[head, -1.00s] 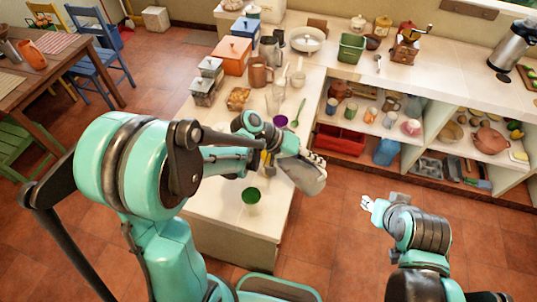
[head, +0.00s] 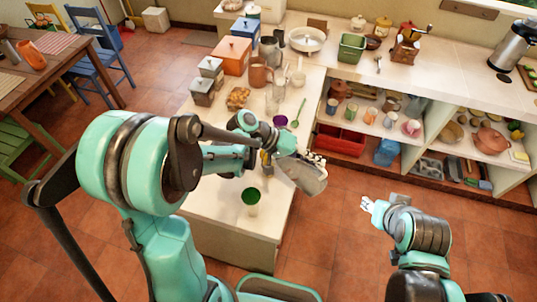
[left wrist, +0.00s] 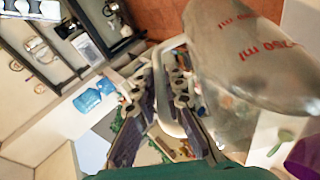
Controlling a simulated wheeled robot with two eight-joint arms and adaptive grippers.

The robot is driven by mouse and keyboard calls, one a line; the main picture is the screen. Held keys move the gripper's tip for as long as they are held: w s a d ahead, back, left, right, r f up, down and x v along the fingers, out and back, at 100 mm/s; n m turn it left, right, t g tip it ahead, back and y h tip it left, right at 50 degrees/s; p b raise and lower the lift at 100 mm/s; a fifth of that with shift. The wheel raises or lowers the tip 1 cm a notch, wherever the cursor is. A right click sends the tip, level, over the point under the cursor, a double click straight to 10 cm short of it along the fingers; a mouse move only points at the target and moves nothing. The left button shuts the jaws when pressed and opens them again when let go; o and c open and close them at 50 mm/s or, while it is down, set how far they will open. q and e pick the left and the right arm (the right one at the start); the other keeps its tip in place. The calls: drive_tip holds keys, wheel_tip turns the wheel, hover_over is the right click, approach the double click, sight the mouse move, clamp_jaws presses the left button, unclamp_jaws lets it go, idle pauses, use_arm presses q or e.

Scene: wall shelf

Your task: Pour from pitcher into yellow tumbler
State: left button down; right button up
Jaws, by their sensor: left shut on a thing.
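My left gripper (head: 316,158) is shut on the handle of a greyish see-through pitcher (head: 304,177), held tilted near the counter's right edge. A small yellow patch, seemingly the yellow tumbler (head: 266,158), shows beside my left arm, mostly hidden. Whether liquid is flowing cannot be told. My right gripper (head: 369,204) is empty and appears open, over the floor at right.
A green cup (head: 251,196) stands on the near end of the white counter (head: 222,218). A purple cup (head: 281,121), a green spoon (head: 298,114), glasses and canisters stand farther back. Shelves at right hold a red crate (head: 340,140) and a blue jug (head: 387,151).

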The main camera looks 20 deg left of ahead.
use_arm(q)
drive_tip(key=shift+a+r, duration=0.1)
idle(0.6)
drive_tip(key=shift+w+a+r+n+h+b, duration=0.1)
drive_tip(key=shift+a+r+n+h+b, duration=0.15)
drive_tip(key=shift+r+h, duration=0.25)
drive_tip(key=shift+w+a+r+n+h+b, duration=0.1)
drive_tip(key=shift+a+r+h, duration=0.2)
drive_tip(key=shift+r+h, duration=0.2)
idle(6.3)
